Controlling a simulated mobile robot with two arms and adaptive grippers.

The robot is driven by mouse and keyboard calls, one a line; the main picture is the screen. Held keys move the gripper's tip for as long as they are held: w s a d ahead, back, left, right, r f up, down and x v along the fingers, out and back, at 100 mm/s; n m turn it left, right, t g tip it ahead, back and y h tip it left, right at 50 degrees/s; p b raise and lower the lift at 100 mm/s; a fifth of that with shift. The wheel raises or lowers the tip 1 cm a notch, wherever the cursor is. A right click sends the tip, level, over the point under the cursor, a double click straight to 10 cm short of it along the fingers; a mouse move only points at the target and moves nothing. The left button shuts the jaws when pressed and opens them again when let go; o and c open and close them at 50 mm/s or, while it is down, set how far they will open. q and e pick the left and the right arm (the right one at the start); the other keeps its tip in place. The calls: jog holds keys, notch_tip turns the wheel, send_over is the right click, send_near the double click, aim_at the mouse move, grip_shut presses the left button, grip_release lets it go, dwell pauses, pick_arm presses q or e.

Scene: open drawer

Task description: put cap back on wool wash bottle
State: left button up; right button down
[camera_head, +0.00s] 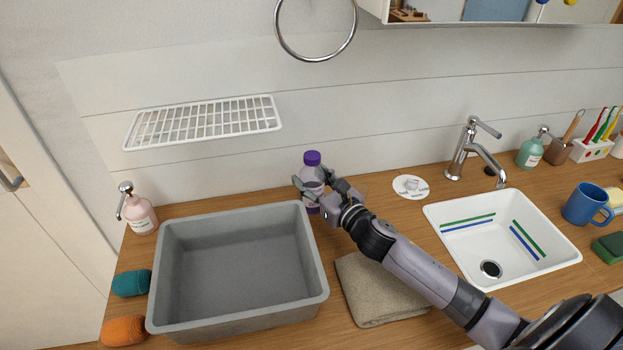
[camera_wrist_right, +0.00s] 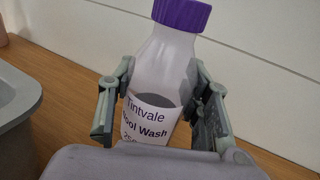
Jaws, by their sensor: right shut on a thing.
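The wool wash bottle (camera_head: 313,174) is pale and translucent, with a white label reading "Tintvale Wool Wash" in the right wrist view (camera_wrist_right: 150,122). The purple cap (camera_head: 312,157) sits on the bottle's top; it also shows at the top of the right wrist view (camera_wrist_right: 182,14). My right gripper (camera_head: 313,190) is shut on the bottle's body below the cap, one finger on each side (camera_wrist_right: 160,100). The bottle looks about upright behind the grey basin's far right corner. I cannot tell whether its base touches the counter. My left gripper is not in view.
A grey basin (camera_head: 320,265) stands left of my right arm. A folded beige cloth (camera_head: 365,300) lies under the arm. A pink pump bottle (camera_head: 140,216) stands at left.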

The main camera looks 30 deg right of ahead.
jog(key=shift+f, duration=0.15)
jog(key=c, duration=0.8)
grip_release()
jog(key=shift+c, duration=0.2)
